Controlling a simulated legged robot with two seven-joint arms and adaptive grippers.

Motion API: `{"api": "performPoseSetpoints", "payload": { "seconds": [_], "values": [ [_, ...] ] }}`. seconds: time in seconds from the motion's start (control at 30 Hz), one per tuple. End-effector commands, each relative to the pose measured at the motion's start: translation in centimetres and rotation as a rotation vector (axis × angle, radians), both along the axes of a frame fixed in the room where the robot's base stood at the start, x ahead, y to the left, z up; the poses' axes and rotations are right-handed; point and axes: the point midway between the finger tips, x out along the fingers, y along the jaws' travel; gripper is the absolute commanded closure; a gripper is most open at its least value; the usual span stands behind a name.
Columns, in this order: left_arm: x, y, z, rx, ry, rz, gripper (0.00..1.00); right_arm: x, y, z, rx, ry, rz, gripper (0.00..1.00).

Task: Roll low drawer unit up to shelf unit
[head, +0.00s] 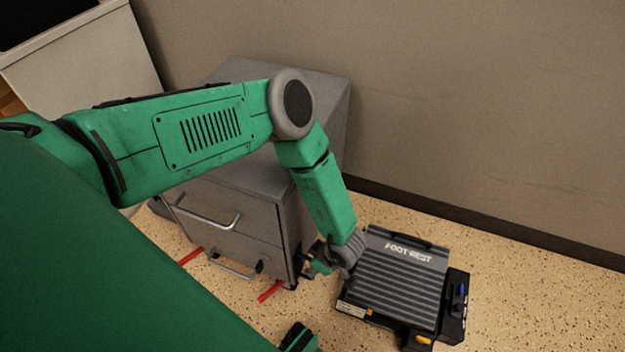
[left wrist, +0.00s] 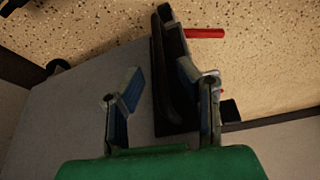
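The low drawer unit (head: 235,212) is a grey cabinet with bar handles, standing near the wall in the head view, partly hidden by my left arm. My left gripper (head: 322,262) is low beside its front right edge. In the left wrist view, the fingers of my left gripper (left wrist: 163,100) are apart, with a dark edge of the unit (left wrist: 172,75) between them. The right finger is close to that edge; I cannot tell if it touches. A pale box-like unit (head: 85,75) stands upper left; I cannot tell whether it is the shelf unit. My right gripper is not clearly seen.
A dark ribbed foot rest (head: 400,275) lies on the speckled floor just right of my left gripper. Red floor strips (head: 271,291) show by the drawer unit's front. The wall (head: 480,110) runs behind.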

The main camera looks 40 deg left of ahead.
Motion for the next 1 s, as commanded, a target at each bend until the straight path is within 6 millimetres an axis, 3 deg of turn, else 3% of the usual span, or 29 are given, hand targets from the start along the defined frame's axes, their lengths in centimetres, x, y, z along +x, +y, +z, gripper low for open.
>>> {"api": "performPoseSetpoints", "payload": {
  "seconds": [0.17,0.5,0.53,0.6,1.0],
  "values": [
    [0.0,0.7,-1.7,-0.001,-0.001,0.000,0.69,0.0,0.0,-0.9,0.000,0.000,0.000,0.60],
    [0.0,0.8,-1.9,-0.001,0.000,-0.001,0.69,0.0,0.0,-0.9,0.000,0.000,0.000,0.60],
    [0.0,0.8,-1.9,-0.001,0.000,-0.001,0.76,0.0,0.0,-0.9,0.000,0.000,0.000,0.60],
    [0.0,0.8,-1.9,-0.001,0.000,-0.001,1.00,0.0,0.0,-0.9,0.000,0.000,0.000,0.60],
    [-0.9,1.8,-1.7,0.002,0.002,0.000,1.00,0.0,0.0,-0.1,0.000,0.000,0.000,0.60]
  ]
}}
